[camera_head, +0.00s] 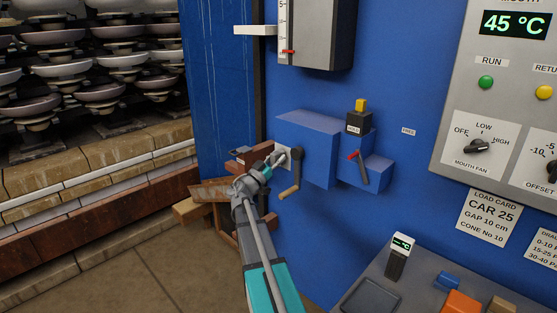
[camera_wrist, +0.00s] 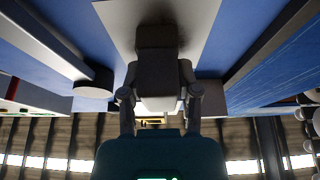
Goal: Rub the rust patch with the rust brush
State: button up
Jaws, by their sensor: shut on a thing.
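My gripper (camera_head: 270,167) is beside the blue box on the blue wall, at the left of its crank handle (camera_head: 293,175). In the wrist view my gripper (camera_wrist: 158,80) is shut on a dark block, which I take for the rust brush (camera_wrist: 158,60). Its far end overlaps a pale grey plate (camera_wrist: 122,18); I cannot tell whether it touches it. In the head view the brush cannot be made out clearly. I cannot make out a rust patch in either view; the brush and gripper hide part of the plate.
A brown wooden stand (camera_head: 190,210) is behind my arm. Insulator stacks (camera_head: 80,70) fill the left. A grey shelf (camera_head: 420,275) is lower right.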

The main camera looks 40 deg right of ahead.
aim_at(276, 147)
jog(key=shift+w+d, duration=0.1)
jog(key=shift+w, duration=0.1)
jog(key=shift+w+a, duration=0.2)
jog(key=shift+w, duration=1.6)
jog(key=shift+r+p, duration=0.35)
jog(key=shift+p, duration=0.1)
jog(key=shift+s, duration=0.2)
jog(key=shift+s+d, duration=0.2)
jog(key=shift+s, duration=1.55)
jog(key=shift+s, duration=0.1)
